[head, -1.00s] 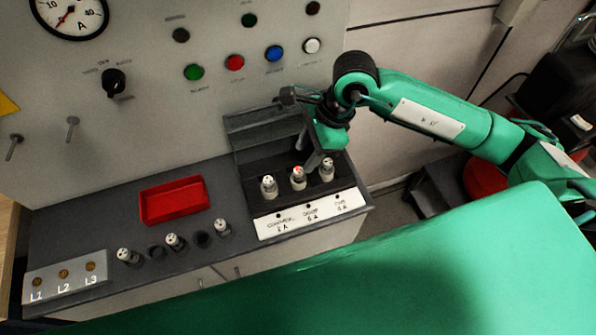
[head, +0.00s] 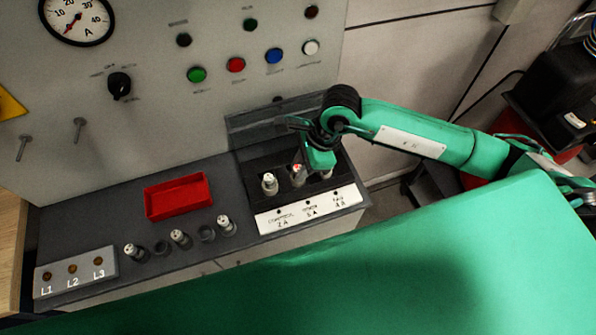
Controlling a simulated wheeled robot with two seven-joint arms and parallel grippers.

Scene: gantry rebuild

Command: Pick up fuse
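A dark fuse holder (head: 250,165) on the bench ledge holds a row of three white-topped fuses. The left fuse (head: 269,184) stands clear. The middle fuse (head: 297,178) has a red mark on top. The right fuse (head: 327,174) is partly hidden by my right gripper. My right gripper (head: 305,163) comes down from above at the middle fuse, its green body just right of that fuse's top. Its fingers are small and partly hidden, so I cannot tell whether they touch the fuse or how wide they are. My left gripper is not in view.
A white label strip (head: 305,212) fronts the holder. An empty red tray (head: 152,207) lies to the left. Several more fuses and sockets (head: 180,238) stand along the ledge, beside the L1-L2-L3 block (head: 105,256). The panel with coloured buttons (head: 230,95) rises behind.

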